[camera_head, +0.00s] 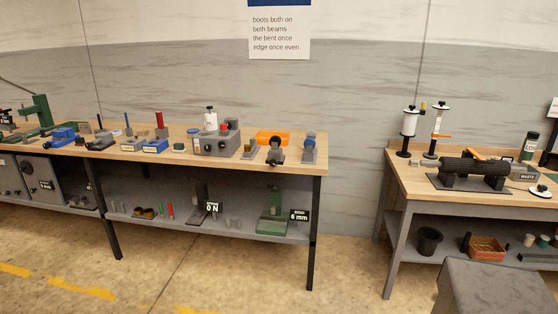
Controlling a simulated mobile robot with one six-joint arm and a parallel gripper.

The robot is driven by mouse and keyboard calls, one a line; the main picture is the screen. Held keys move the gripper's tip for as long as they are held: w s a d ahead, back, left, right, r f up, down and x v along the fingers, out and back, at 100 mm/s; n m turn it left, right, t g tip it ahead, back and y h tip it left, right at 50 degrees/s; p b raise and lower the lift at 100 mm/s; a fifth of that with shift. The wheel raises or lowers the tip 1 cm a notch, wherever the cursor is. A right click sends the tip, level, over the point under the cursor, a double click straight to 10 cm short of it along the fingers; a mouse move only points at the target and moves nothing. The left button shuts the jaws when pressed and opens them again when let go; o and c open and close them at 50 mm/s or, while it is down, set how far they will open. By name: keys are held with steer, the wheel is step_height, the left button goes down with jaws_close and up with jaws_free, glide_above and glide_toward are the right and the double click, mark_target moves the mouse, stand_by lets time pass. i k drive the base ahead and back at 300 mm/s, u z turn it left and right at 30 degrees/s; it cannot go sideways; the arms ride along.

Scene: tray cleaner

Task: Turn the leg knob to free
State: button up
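I cannot pick out a leg knob or a "free" mark; the fittings are too small and far away to tell. A dark cylindrical machine (476,166) lies on a stand on the right bench. A grey box-shaped device (216,142) with a red part on top stands on the left bench. My gripper is not in view.
The left bench (350,140) is not under this point; its wooden top (185,157) carries several small devices, with a loaded lower shelf (240,232). The right bench (412,182) stands apart across a floor gap. A grey block (490,288) fills the lower right. Open floor (210,270) lies in front.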

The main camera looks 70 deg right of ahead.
mark_target(273, 162)
steer(key=u, duration=0.05)
steer(key=k, duration=1.85)
steer(key=z, duration=1.65)
steer(key=i, duration=1.4)
